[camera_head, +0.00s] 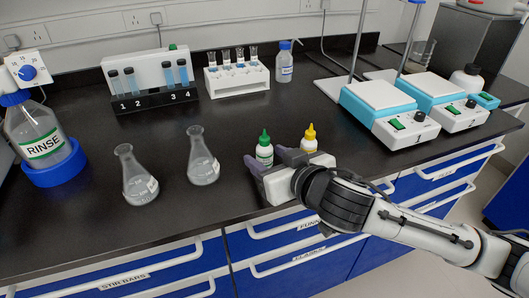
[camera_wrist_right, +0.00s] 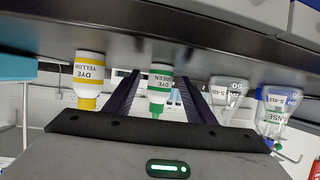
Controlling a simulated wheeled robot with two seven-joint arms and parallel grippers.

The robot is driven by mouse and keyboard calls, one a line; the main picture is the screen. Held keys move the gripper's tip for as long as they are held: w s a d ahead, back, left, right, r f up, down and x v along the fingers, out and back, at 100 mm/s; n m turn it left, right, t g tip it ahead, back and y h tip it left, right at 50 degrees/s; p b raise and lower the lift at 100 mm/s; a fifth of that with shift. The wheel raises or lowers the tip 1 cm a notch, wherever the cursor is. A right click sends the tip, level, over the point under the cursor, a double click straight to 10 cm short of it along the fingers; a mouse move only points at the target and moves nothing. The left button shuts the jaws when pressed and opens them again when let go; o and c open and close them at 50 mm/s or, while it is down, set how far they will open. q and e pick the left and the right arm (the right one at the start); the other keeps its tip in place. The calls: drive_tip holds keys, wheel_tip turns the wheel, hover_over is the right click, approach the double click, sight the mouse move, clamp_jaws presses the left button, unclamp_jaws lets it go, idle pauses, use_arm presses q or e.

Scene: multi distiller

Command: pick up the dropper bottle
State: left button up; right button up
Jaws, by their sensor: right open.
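Two small white dropper bottles stand upright on the black bench. One is the green-capped dye bottle (camera_head: 264,152), and the other is the yellow-capped dye bottle (camera_head: 309,141) to its right. My right gripper (camera_head: 268,164) is open at the green bottle, low over the bench. In the right wrist view, which is upside down, the green dye bottle (camera_wrist_right: 160,82) shows between the two dark fingers, with a gap on each side. The yellow dye bottle (camera_wrist_right: 89,80) is outside the fingers. The lower part of the green bottle is partly hidden in the head view. My left gripper is not in view.
Two flasks (camera_head: 203,163) (camera_head: 138,181) stand left of the gripper. A rinse bottle (camera_head: 40,136) is at far left. A tube rack (camera_head: 236,81) stands behind, and hotplate stirrers (camera_head: 386,105) are at right. The bench's front edge is just under my right arm.

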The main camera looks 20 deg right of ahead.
drive_tip(key=c, duration=0.9)
